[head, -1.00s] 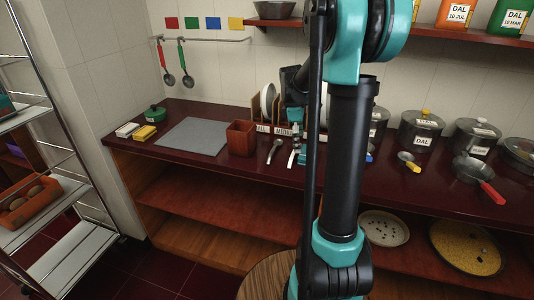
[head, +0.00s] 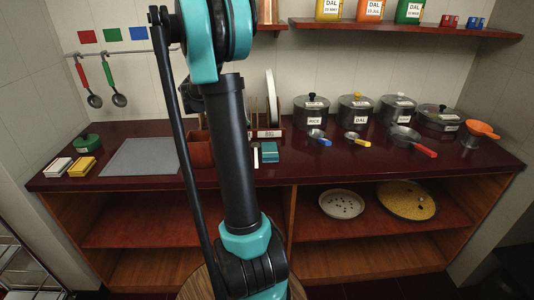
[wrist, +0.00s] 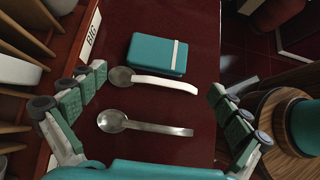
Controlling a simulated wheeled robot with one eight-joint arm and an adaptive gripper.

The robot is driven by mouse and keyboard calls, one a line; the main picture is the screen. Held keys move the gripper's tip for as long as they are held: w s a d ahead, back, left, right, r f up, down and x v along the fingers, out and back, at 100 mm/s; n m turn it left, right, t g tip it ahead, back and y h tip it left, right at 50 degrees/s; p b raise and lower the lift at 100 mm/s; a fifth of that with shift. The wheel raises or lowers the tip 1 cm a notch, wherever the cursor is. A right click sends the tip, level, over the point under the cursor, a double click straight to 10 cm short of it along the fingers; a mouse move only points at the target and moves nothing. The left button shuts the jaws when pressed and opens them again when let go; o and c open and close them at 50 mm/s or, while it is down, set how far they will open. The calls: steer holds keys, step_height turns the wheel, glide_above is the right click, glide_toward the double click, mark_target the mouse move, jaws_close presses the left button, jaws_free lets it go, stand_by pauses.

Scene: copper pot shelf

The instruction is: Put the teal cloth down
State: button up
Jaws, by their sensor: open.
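The teal cloth (wrist: 157,54) is a folded teal rectangle with a pale stripe, lying flat on the dark red counter (wrist: 195,25). It also shows in the head view (head: 270,152), just right of my arm. My gripper (wrist: 157,92) is open and empty in the wrist view, its fingers spread wide to either side of two spoons. The cloth lies beyond the fingertips, apart from both fingers. In the head view my arm hides the gripper.
A white-handled spoon (wrist: 165,82) and a metal spoon (wrist: 145,124) lie near the cloth. A plate rack labelled BIG (wrist: 88,38) stands to the left. Pots, including the DAL pot (head: 355,113), and small pans stand right along the counter. A grey mat (head: 142,158) lies left.

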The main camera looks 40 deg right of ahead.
mark_target(270, 149)
steer(key=x, duration=1.2)
steer(key=shift+d, duration=0.15)
steer(key=c, duration=0.9)
step_height(270, 149, up, 20)
